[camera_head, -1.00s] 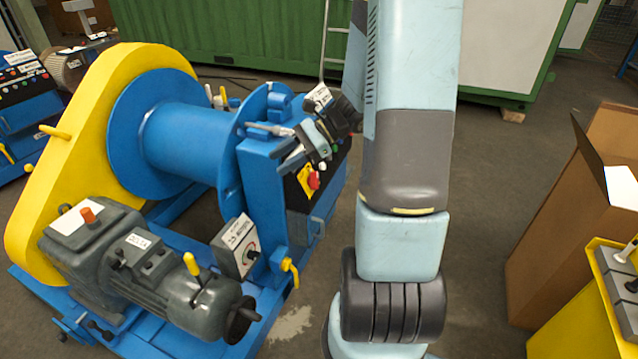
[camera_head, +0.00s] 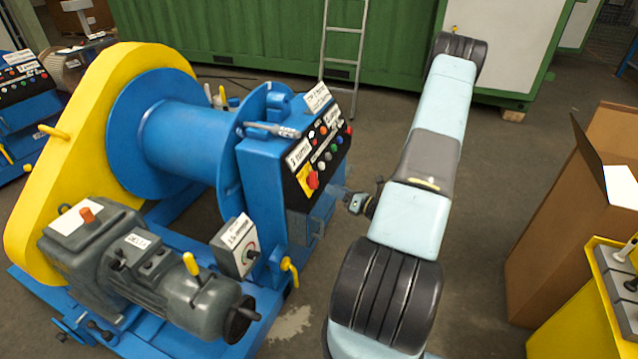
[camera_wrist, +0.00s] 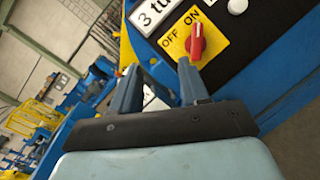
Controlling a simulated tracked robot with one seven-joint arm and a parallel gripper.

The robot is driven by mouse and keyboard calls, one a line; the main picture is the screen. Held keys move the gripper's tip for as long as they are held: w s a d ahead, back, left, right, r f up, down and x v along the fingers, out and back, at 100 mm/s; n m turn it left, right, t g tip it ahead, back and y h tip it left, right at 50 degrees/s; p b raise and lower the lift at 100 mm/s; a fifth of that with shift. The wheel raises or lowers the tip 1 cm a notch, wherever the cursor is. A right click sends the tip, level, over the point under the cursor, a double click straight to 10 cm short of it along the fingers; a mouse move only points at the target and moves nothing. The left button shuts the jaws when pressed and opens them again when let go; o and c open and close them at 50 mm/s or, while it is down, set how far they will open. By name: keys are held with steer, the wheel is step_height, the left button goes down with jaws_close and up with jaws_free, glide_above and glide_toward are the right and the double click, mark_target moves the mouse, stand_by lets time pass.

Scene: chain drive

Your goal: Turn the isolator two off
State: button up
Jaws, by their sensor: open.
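A red rotary handle (camera_wrist: 196,42) sits on a yellow plate (camera_wrist: 212,48) marked OFF and ON, beside a white label that starts with "3". In the head view the same red handle (camera_head: 312,180) is at the lower left of the black control panel. My gripper (camera_wrist: 158,68) is open and empty, with both fingers in the wrist view. Its right fingertip is close to the handle's lower end; I cannot tell whether they touch. In the head view the wrist end is small and partly hidden, just right of the panel's box.
The black panel (camera_head: 322,150) carries several coloured buttons. A grey box with a small dial (camera_head: 249,255) and a yellow valve handle (camera_head: 290,270) are below left. The blue drum (camera_head: 185,145) stands behind. Cardboard and yellow boxes stand at the right. Floor between is clear.

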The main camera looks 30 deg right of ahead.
mark_target(317, 182)
step_height(317, 182, down, 5)
steer(key=s+d+m+h, duration=0.1)
steer(key=d+m+h, duration=0.2)
steer(key=shift+t, duration=0.4)
steer(key=x, duration=1.3)
steer(key=shift+w+a+r, duration=0.15)
steer(key=shift+r, duration=0.05)
